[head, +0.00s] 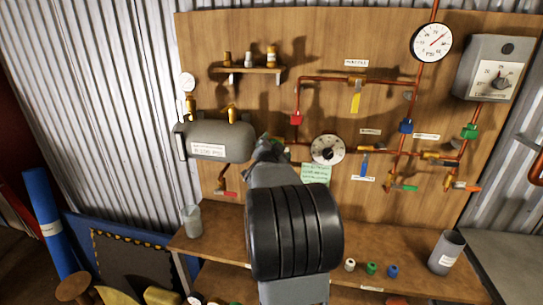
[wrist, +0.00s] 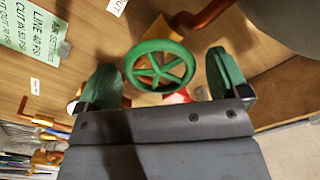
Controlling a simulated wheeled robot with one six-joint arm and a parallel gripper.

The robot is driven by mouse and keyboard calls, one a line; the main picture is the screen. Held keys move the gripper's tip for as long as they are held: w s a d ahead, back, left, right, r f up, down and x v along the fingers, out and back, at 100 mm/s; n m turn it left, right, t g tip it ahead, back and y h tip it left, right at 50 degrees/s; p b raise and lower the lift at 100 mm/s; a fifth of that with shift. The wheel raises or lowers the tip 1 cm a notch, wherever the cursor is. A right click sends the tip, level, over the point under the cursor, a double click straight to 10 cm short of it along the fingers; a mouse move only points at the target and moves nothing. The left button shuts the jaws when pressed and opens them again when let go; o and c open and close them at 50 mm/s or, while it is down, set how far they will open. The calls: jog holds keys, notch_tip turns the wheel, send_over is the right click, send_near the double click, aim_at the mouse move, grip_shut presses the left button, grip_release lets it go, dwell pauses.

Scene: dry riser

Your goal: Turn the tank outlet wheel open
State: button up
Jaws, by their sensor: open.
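The green spoked wheel (wrist: 160,66) shows whole in the wrist view, between my finger pads and a little beyond them. My gripper (wrist: 165,78) is open, with one green-padded finger on each side of the wheel and a visible gap on both sides. Whether the wheel sits at the same depth as the fingertips I cannot tell. In the head view the grey tank (head: 218,141) with a white label is mounted on the wooden board. My arm reaches up to the right of the tank and hides the wheel there.
Copper pipes, a round dial (head: 328,149), a yellow-handled valve (head: 355,101) and a blue-handled valve (head: 364,164) are right of my arm. A green note (head: 316,173) hangs close to my wrist. The bench (head: 400,270) below holds a grey cup (head: 446,252) and small coloured caps.

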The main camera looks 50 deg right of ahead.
jog(key=b+v, duration=0.1)
jog(key=v, duration=1.2)
jog(key=shift+a, duration=0.15)
